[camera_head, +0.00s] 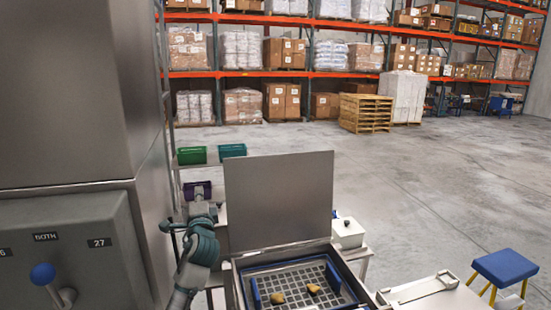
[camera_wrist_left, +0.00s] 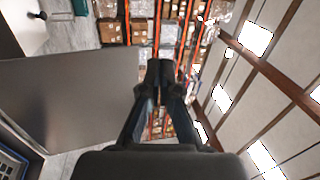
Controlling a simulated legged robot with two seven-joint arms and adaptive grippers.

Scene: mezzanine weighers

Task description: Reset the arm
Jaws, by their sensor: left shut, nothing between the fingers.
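My left arm comes up from the bottom of the head view, left of a raised grey lid (camera_head: 280,200). Its gripper (camera_head: 200,208) is small and partly blurred into the things behind it there. In the left wrist view the two dark fingers of the left gripper (camera_wrist_left: 160,72) meet at their tips, shut and empty. They point toward the far shelves, clear of any object. The grey lid (camera_wrist_left: 70,95) fills the left of that view, apart from the fingers. My right gripper is in neither view.
Below the lid is an open tray with a grid (camera_head: 290,279) holding two yellowish pieces. A steel cabinet with a blue-knobbed lever (camera_head: 43,274) stands close on the left. Green bins (camera_head: 192,155), a white box (camera_head: 347,233) and a blue stool (camera_head: 504,266) stand around. The floor beyond is open.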

